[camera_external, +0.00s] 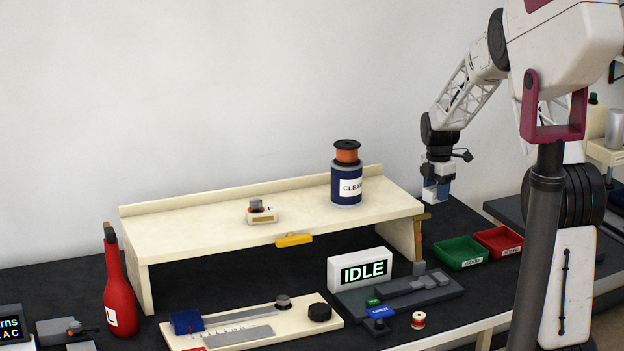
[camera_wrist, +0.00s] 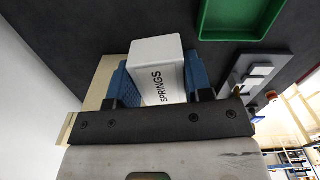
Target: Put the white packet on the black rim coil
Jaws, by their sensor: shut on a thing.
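The white packet (camera_wrist: 156,62), printed "SPRINGS", sits between the two blue fingers of my gripper (camera_wrist: 158,85) in the wrist view. My gripper is shut on it. In the external view my gripper (camera_external: 437,190) hangs in the air beyond the right end of the shelf, and the packet is mostly hidden by the fingers. The black rim coil (camera_external: 347,152) has orange winding between black rims. It stands upright on top of a dark blue can labelled "CLEAN" (camera_external: 346,188) on the shelf, to the left of my gripper and apart from it.
The cream shelf (camera_external: 200,222) holds the can and a small boxed item (camera_external: 261,212). Green (camera_external: 460,252) and red (camera_external: 499,241) trays lie on the dark table right of the shelf. An "IDLE" sign (camera_external: 360,269), a small pale-rimmed spool (camera_external: 418,320) and a red bottle (camera_external: 121,290) stand in front.

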